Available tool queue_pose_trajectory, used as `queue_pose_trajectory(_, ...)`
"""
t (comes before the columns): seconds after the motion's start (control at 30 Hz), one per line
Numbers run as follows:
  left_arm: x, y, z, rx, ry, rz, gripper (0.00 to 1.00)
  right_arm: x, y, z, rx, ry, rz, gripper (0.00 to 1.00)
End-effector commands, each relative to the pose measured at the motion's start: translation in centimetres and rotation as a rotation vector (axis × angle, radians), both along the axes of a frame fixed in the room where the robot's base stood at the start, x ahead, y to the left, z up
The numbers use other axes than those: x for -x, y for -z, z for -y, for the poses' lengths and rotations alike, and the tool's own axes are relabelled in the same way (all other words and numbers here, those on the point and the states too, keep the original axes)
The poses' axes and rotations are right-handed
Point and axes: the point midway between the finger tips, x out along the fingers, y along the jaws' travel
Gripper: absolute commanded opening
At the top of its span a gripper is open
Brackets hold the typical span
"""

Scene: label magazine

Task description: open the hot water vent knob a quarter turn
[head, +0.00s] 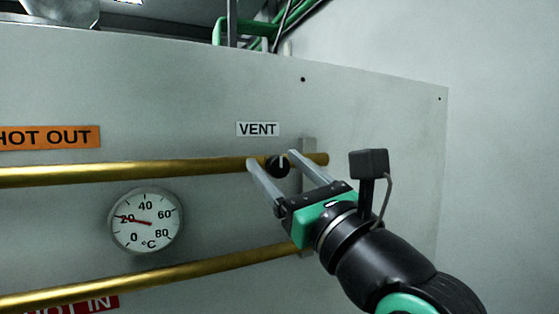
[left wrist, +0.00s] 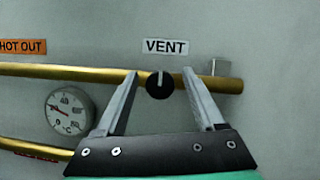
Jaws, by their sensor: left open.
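The vent knob (head: 277,166) is small, round and black, on the upper brass pipe below the white VENT label (head: 257,129). In the left wrist view the knob (left wrist: 160,87) shows a white pointer line standing upright. My left gripper (head: 271,158) is open, with one finger on each side of the knob. In the left wrist view its fingertips (left wrist: 160,73) flank the knob with a visible gap on both sides. How far the tips are from the panel is hard to tell. My right gripper is not in view.
The upper brass pipe (head: 130,173) runs under an orange HOT OUT label (head: 50,137) and ends at a grey bracket (head: 308,150). A round dial thermometer (head: 146,221) sits between it and the lower brass pipe (head: 150,277). The panel right of the bracket is bare.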

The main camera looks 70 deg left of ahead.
Motion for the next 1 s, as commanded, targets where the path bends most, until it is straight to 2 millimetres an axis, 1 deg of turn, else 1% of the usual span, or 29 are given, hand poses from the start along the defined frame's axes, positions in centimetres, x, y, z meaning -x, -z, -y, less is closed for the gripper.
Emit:
queue_pose_trajectory(0.23,0.04,-0.06,-0.21,-0.001,0.0,0.0,0.71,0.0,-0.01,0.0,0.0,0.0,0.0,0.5)
queue_pose_trajectory(0.27,0.04,-0.06,-0.2,-0.001,0.0,0.0,0.69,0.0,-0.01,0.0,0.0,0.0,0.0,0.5)
queue_pose_trajectory(0.3,0.04,-0.06,-0.2,0.0,0.0,0.0,0.62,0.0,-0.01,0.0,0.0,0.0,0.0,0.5)
queue_pose_trajectory(0.47,0.03,-0.04,-0.19,0.0,0.0,0.0,0.33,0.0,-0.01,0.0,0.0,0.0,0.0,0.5)
queue_pose_trajectory(0.6,0.04,-0.04,-0.17,0.0,0.0,0.0,0.08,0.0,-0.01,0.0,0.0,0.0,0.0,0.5)
queue_pose_trajectory(0.63,0.05,-0.04,-0.17,0.0,0.0,0.0,0.03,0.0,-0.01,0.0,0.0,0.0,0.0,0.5)
queue_pose_trajectory(0.67,0.05,-0.04,-0.17,0.0,0.0,0.0,0.0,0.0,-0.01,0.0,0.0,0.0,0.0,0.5)
queue_pose_trajectory(1.0,0.05,-0.06,-0.17,0.002,0.0,-0.024,0.0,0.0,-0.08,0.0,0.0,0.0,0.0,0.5)
